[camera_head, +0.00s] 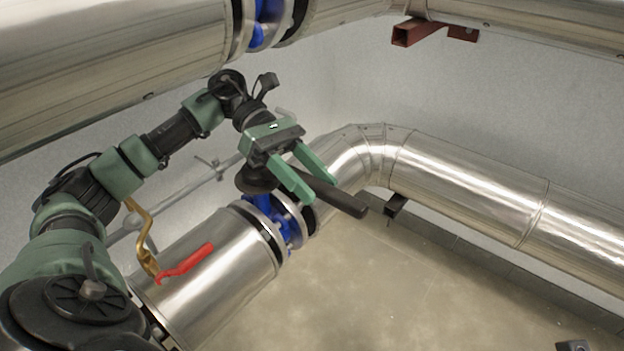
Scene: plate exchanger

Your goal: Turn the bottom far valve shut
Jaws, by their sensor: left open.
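The bottom far valve has a blue body (282,218) set between flanges in the lower silver pipe. Its dark lever handle (348,204) sticks out toward the right and slightly down in the picture. My left gripper (317,189) is open, with its two green fingers just over the valve. The handle shows between the fingers, and its end reaches past the fingertips. I cannot tell whether the fingers touch it. The gripper hides part of the valve's top and the handle's inner end. My right gripper is not in view.
A small red lever (186,262) on a brass fitting (145,238) is near my left arm. A large upper pipe (110,60) with another blue valve (258,30) runs above. The lower pipe (470,190) bends right along the wall. The floor (390,290) is mostly clear.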

